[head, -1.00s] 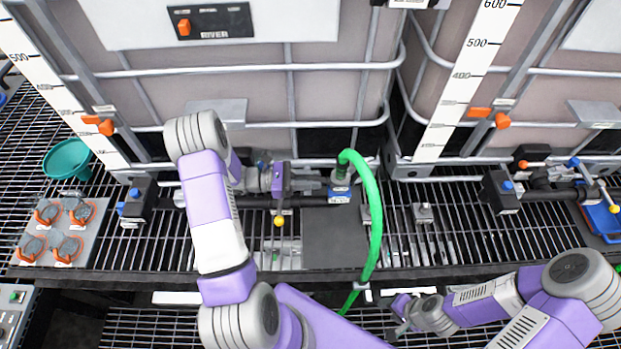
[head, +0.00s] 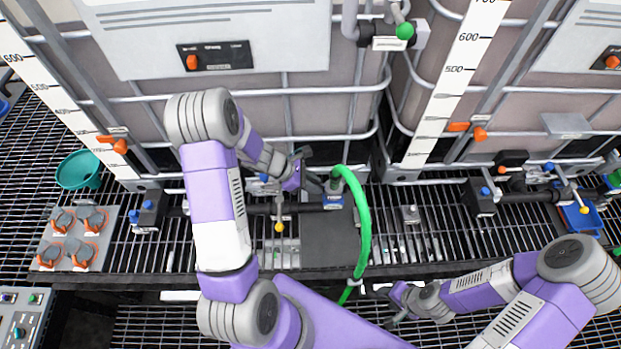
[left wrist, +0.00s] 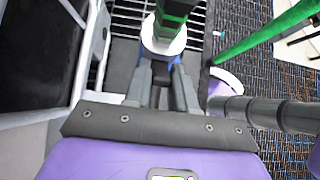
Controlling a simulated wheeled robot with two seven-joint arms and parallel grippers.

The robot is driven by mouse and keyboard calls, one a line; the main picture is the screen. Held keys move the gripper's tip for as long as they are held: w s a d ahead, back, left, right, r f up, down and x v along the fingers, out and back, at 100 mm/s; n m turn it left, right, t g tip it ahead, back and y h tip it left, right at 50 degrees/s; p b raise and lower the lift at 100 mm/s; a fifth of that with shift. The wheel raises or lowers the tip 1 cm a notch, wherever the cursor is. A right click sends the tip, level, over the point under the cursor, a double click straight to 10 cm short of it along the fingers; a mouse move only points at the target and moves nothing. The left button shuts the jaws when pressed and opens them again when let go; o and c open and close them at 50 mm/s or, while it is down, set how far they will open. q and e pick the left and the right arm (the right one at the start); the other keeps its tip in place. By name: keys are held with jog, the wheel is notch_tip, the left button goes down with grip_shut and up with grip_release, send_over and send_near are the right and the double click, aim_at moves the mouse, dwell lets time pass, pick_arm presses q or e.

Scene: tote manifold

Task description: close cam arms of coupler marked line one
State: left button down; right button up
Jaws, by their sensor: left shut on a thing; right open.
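The coupler (head: 335,186) sits at the lower end of the green hose (head: 362,225), with a blue label (head: 334,200) below it. My left gripper (head: 318,184) is at the coupler's left side. In the left wrist view, the fingers of my left gripper (left wrist: 162,80) are shut around the coupler's lower part, beneath a pale collar (left wrist: 163,42). The fingers cover the cam arms, so their position cannot be told. The label's writing is too small to read. My right gripper (head: 394,318) is open and empty, low near the front edge.
A yellow-tipped valve handle (head: 279,227) stands left of the coupler. A grey plate (head: 330,240) lies in front of it. Caged tanks (head: 300,105) block the back. A panel of orange-ringed caps (head: 75,238) and a teal funnel (head: 78,170) are at left.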

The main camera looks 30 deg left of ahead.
pick_arm(q)
jog(key=shift+w+d+r+g+y+p, duration=0.15)
jog(key=shift+d+r+g+y+p, duration=0.2)
jog(key=shift+y, duration=0.3)
jog(key=shift+w+d+g+y+p, duration=0.15)
jog(key=shift+g+y+p, duration=0.2)
jog(key=shift+y+p, duration=0.25)
jog(key=c, duration=1)
grip_release()
jog(key=v, duration=0.7)
jog(key=shift+r, duration=0.2)
jog(key=shift+a, duration=0.1)
